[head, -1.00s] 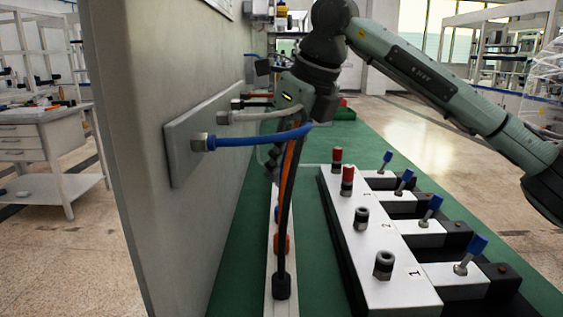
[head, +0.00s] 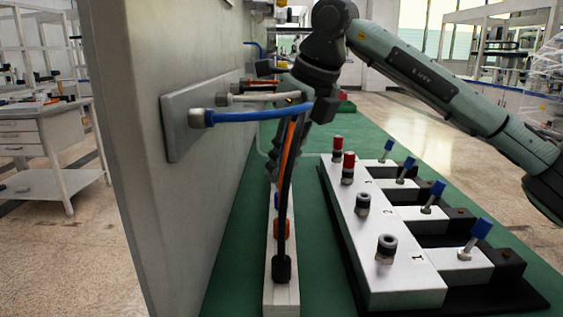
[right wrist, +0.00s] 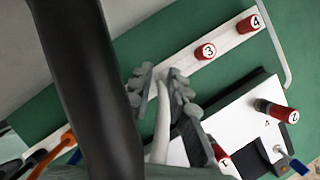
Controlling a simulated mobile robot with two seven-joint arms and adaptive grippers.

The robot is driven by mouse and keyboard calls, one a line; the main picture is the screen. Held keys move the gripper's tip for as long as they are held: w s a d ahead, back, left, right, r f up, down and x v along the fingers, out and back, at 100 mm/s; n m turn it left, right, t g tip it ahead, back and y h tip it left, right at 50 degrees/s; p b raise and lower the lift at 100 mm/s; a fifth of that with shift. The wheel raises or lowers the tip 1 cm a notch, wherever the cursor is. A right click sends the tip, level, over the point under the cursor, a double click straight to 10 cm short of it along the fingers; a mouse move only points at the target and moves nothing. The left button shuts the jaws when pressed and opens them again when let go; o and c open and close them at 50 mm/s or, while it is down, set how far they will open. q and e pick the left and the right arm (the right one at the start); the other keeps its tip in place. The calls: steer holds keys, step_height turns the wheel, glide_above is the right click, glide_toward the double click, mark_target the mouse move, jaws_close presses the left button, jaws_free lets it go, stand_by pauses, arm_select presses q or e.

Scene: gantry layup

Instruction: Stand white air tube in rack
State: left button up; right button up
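The white air tube (head: 265,98) runs from a fitting on the wall plate toward my right gripper, behind the blue tube. In the right wrist view a pale tube (right wrist: 162,115) lies between the two fingers of my right gripper (right wrist: 160,75), close to the right finger. Whether the fingers press on it is unclear. In the head view my right gripper (head: 272,153) is partly hidden behind the black and orange tubes. The rack appears to be the white rail (head: 282,298) along the wall; a black tube (head: 283,225) stands in its near end. My left gripper is out of view.
A blue tube (head: 260,115) sticks out from the wall plate (head: 177,135) nearest me. An orange tube (head: 288,150) rises beside the black one. A white valve block (head: 400,290) with red caps, grey fittings and blue-handled switches stands right of the rail. Green bench top (head: 322,260) lies between them.

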steer(key=o, duration=0.5)
steer(key=shift+r, duration=0.1)
steer(key=v, duration=1.1)
steer(key=shift+s+d+r, duration=0.1)
steer(key=shift+d+r, duration=0.15)
steer(key=shift+r, duration=0.1)
